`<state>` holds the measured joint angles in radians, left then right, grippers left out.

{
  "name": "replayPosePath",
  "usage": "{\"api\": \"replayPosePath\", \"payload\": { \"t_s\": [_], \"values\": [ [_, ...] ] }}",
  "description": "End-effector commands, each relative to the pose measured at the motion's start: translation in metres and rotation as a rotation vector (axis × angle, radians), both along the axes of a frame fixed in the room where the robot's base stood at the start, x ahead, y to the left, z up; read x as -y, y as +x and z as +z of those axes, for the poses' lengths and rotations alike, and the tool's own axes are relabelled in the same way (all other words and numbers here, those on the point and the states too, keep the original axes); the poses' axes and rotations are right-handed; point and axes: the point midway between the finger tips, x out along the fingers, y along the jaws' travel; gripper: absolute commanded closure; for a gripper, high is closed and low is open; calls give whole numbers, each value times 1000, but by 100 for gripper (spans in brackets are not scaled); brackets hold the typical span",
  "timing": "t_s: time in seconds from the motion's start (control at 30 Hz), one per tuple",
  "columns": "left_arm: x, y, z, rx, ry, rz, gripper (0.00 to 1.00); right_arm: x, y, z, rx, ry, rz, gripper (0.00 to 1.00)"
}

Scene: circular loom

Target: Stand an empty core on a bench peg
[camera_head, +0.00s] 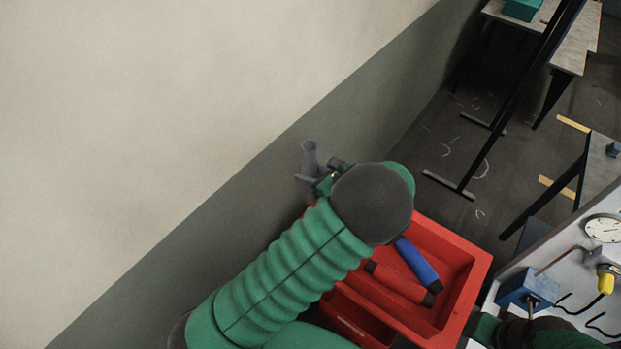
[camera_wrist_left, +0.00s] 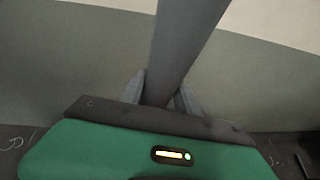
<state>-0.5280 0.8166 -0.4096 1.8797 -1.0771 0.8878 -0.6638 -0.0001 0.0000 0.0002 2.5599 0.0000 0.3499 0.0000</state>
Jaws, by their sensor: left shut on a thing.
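A grey tube, which looks like the empty core (camera_head: 309,158), stands up from my left gripper (camera_head: 318,183) near the wall, left of the red crate. My left gripper is shut on it. In the left wrist view the core (camera_wrist_left: 183,45) rises between the two grey fingers (camera_wrist_left: 160,92) and leans slightly right. Its lower end is hidden by the gripper body. My right arm shows only in part at the bottom right edge, and its fingers cannot be made out. I cannot clearly pick out a bench peg.
The red crate (camera_head: 458,240) holds a blue roll (camera_head: 418,262) and a red roll (camera_head: 398,284). A bench at right carries a blue block (camera_head: 528,287), a dial gauge (camera_head: 604,228) and black hooks. The wall (camera_head: 190,130) stands close behind the left gripper.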

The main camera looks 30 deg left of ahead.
Motion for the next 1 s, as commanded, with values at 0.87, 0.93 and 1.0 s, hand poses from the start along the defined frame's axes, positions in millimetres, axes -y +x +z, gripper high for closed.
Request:
{"api": "replayPosePath", "payload": {
  "t_s": [0.87, 0.93, 1.0],
  "values": [
    [3, -6, -31, 1, -1, -3, 100, 0, 0, -25, 0, 0, 0, 64],
    [3, -5, -31, 1, -1, -3, 100, 0, 0, -25, 0, 0, 0, 64],
    [4, -5, -30, 1, -1, -3, 100, 0, 0, -23, 0, 0, 0, 64]
  ]
}}
